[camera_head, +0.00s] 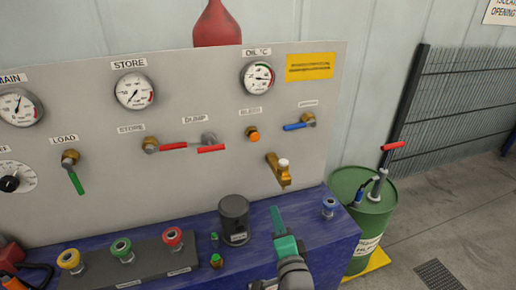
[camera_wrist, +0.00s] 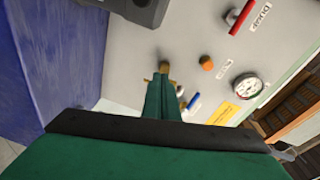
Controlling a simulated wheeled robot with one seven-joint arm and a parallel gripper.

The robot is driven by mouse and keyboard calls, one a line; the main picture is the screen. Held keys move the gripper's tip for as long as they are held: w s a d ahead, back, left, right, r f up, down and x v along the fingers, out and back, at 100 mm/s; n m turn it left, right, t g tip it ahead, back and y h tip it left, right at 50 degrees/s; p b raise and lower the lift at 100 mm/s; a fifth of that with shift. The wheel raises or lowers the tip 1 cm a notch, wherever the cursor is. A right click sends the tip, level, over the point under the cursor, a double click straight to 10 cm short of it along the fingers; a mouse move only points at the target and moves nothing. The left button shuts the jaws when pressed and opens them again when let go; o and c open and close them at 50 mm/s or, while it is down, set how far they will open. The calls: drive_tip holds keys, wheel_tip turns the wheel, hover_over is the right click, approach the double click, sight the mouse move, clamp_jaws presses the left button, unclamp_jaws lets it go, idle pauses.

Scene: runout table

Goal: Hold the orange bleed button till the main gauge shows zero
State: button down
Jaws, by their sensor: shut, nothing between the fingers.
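The orange bleed button (camera_head: 252,133) sits on the grey panel under the BLEED label. It also shows in the wrist view (camera_wrist: 206,62), uncovered and to the upper right of my fingertips. The main gauge (camera_head: 18,107) is at the left edge of the head view, and its needle points roughly upward. My gripper (camera_head: 277,211) is shut and empty, its green fingers together, in front of the panel and below the button in the picture. In the wrist view the closed fingers (camera_wrist: 165,84) point toward the panel, apart from the button.
A brass tap (camera_head: 278,169) lies between my gripper and the button in the picture. Red dump lever (camera_head: 211,148) and blue lever (camera_head: 295,127) flank the button. A dark cylinder (camera_head: 234,218) stands on the blue bench (camera_head: 335,235). A green drum (camera_head: 370,225) stands at right.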

drive_tip(key=w+r+y, duration=0.2)
drive_tip(key=w+r, duration=0.1)
drive_tip(key=r, duration=1)
drive_tip(key=shift+a+r+m+y, duration=0.25)
drive_tip(key=shift+a+m+y, duration=0.05)
drive_tip(key=shift+m, duration=0.1)
drive_tip(key=shift+w, duration=0.15)
